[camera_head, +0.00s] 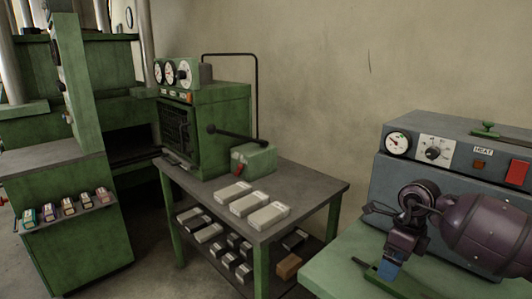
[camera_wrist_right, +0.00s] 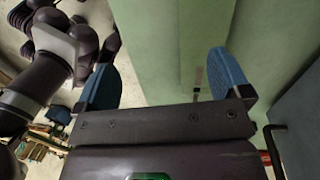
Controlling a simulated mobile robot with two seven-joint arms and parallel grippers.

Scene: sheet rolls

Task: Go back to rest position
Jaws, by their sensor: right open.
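My right gripper (camera_head: 388,270) is at the right of the head view, over the front part of the green bench (camera_head: 340,262) and in front of the grey heater box. Its blue fingers stand apart in the right wrist view (camera_wrist_right: 163,68), with nothing held between them. A flat green surface shows beyond the gap. My left gripper does not show clearly in either view; a small blue piece at the left of the wrist view cannot be identified.
The grey box marked HEAT (camera_head: 455,158) stands close behind my right arm. A grey-topped table (camera_head: 310,184) with pale blocks and a green oven (camera_head: 215,125) stands mid-view. A green press (camera_head: 75,215) is at left. Bare floor lies between press and table.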

